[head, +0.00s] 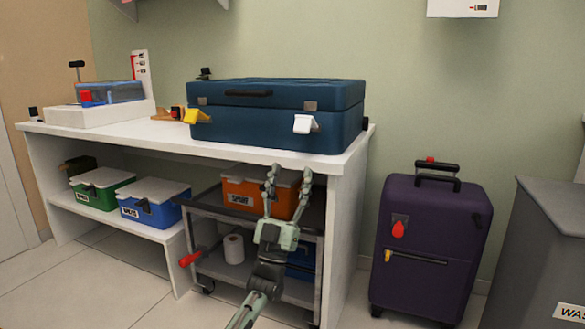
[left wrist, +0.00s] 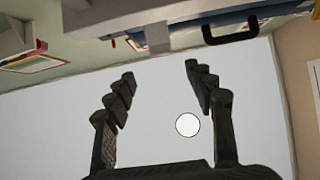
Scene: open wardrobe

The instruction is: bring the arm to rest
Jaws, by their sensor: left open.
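My left gripper (head: 289,176) is in front of the white table's front edge, below the blue suitcase in the head view. Its two fingers are spread apart with nothing between them. In the left wrist view the open fingers (left wrist: 160,85) also show, with a pale plain surface and a white disc behind them. The blue suitcase (head: 270,130) lies shut on the table, with a yellow latch on its left and a white latch on its right. My right gripper is in neither view.
The white table (head: 150,134) has a dark cart (head: 205,212) under it with an orange bin (head: 250,188). Green (head: 100,190) and blue (head: 150,205) bins sit on a low shelf. A purple suitcase (head: 430,225) stands at right, near a grey bin (head: 535,260).

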